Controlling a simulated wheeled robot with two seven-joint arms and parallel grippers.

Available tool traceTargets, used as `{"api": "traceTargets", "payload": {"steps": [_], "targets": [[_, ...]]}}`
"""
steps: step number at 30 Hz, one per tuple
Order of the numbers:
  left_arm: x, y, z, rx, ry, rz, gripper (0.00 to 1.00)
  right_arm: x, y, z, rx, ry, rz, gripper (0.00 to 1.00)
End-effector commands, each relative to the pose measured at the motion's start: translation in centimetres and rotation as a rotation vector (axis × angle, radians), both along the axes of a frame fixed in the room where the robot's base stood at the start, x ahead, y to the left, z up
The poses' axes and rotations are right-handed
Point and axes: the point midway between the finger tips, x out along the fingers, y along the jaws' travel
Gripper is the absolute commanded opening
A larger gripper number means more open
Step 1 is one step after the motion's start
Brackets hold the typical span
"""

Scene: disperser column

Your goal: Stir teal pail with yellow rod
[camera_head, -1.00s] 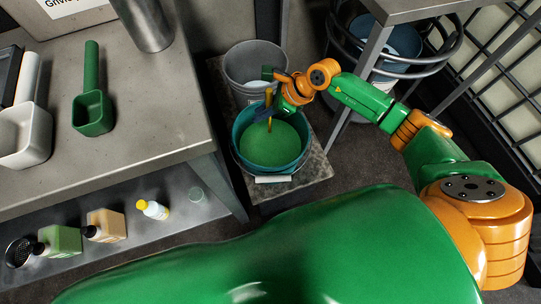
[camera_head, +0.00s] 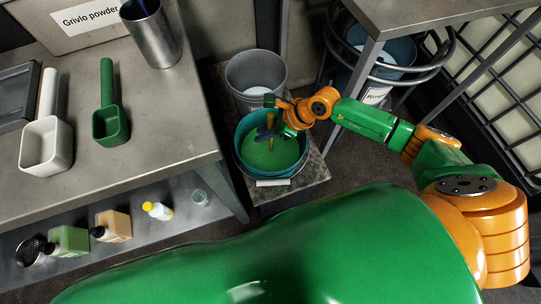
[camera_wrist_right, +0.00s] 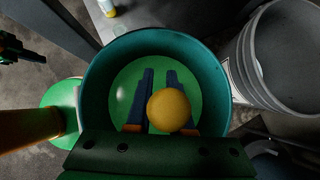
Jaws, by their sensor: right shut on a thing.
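The teal pail (camera_head: 241,163) stands on a low platform and holds green liquid (camera_head: 272,155); it fills the middle of the right wrist view (camera_wrist_right: 97,85). My right gripper (camera_head: 266,134) is over the pail's opening, shut on the yellow rod (camera_head: 270,120). The rod points down into the pail, and its lower end appears to meet the liquid. In the right wrist view the rod's round end (camera_wrist_right: 168,110) shows between the two dark blue fingers. What seems to be my left gripper (camera_wrist_right: 22,50) is at the left edge there, too dark to read.
A grey bucket (camera_head: 255,73) stands right behind the pail. A steel bench (camera_head: 150,125) at left holds white (camera_head: 45,145) and green (camera_head: 110,125) scoops and a metal cylinder (camera_head: 151,35). Bottles stand on its lower shelf (camera_head: 165,230). A table leg (camera_head: 350,85) rises at right.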

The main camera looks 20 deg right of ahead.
Motion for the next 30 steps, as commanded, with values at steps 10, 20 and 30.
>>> {"api": "traceTargets", "payload": {"steps": [10,20,30], "targets": [[0.0,0.0,1.9,0.000,0.000,0.000,0.00,0.0,0.0,2.0,0.000,0.000,0.000,0.00],[0.0,0.0,6.3,0.000,0.000,0.000,0.00,0.0,0.0,6.8,-0.001,0.000,0.001,0.00],[0.0,0.0,10.5,0.000,0.000,0.000,0.00,0.0,0.0,11.6,0.000,-0.001,-0.001,0.00]]}}
